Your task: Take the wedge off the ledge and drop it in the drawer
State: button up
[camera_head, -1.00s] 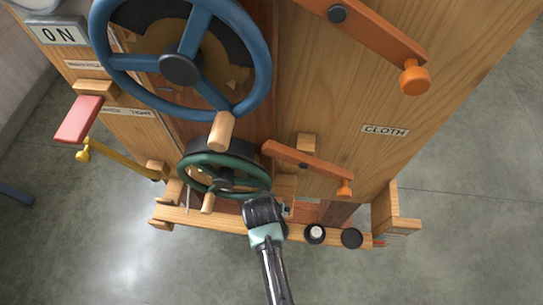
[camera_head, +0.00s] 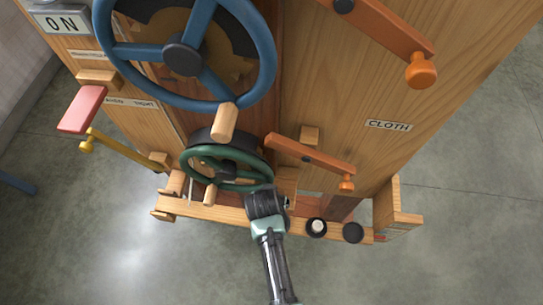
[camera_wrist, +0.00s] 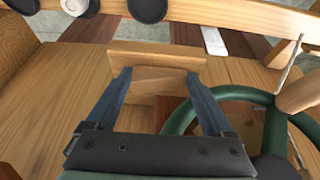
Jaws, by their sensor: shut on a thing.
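My gripper (camera_wrist: 157,82) points down at the foot of the wooden machine, right of the green handwheel. In the wrist view its two blue-grey fingers are apart, with a pale wooden block (camera_wrist: 160,80), which looks like the wedge, between their tips. A wider wooden strip (camera_wrist: 155,58) lies just beyond the fingertips; I cannot tell whether it is the ledge's lip. In the head view my gripper (camera_head: 264,200) hides the block. An open-topped wooden box (camera_head: 405,218) at the machine's lower right may be the drawer; its inside is barely visible.
The green wheel (camera_head: 222,180) is close to my gripper's left. An orange lever (camera_head: 310,158) hangs above right. A wooden rail (camera_head: 225,211) with round black knobs (camera_head: 353,232) runs along the front. A blue wheel (camera_head: 182,58) stands higher. Grey floor (camera_head: 470,240) is clear at right.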

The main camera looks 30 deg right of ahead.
jog(key=shift+r, duration=0.15)
jog(key=shift+s+a, duration=0.2)
jog(key=shift+s, duration=0.1)
jog(key=s+a+b, duration=0.1)
jog(key=s+a, duration=0.8)
jog(key=s, duration=0.5)
jog(key=shift+s+a+b, duration=0.15)
jog(key=shift+a+b, duration=0.2)
